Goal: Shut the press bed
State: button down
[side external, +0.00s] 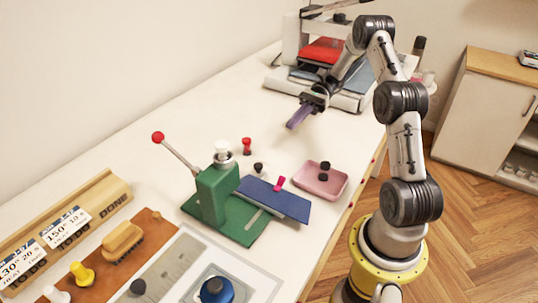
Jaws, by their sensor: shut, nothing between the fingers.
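A white press machine (292,37) stands at the far end of the table. Its low flat bed (345,101) reaches out toward the camera, and a red piece (323,51) and a blue-grey piece (358,83) show on or above it. My arm covers part of the machine, so I cannot tell exactly how far out the bed is. My gripper (298,118) is shut and empty, with purple fingers pointing down to the left. It hangs in front of the bed's near edge, seemingly apart from it.
A green hand press (217,190) with a red-knobbed lever and a blue plate (273,198) stands mid-table. A pink tray (320,180) holds dark pieces. Red (247,146) and dark (258,168) small pieces stand nearby. The table behind the green press is mostly clear.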

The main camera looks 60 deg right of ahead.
jog(key=shift+s+d+f+m+t, duration=0.3)
jog(key=shift+s+d+f+m, duration=0.1)
jog(key=shift+s+d+f, duration=0.25)
send_near(254, 178)
jog(key=shift+w+a, duration=0.4)
jog(key=shift+a, duration=0.2)
jog(key=shift+w+a, duration=0.4)
jog(key=shift+a, duration=0.2)
jog(key=a, duration=0.7)
jog(key=shift+a, duration=0.2)
jog(key=shift+s+d, duration=0.1)
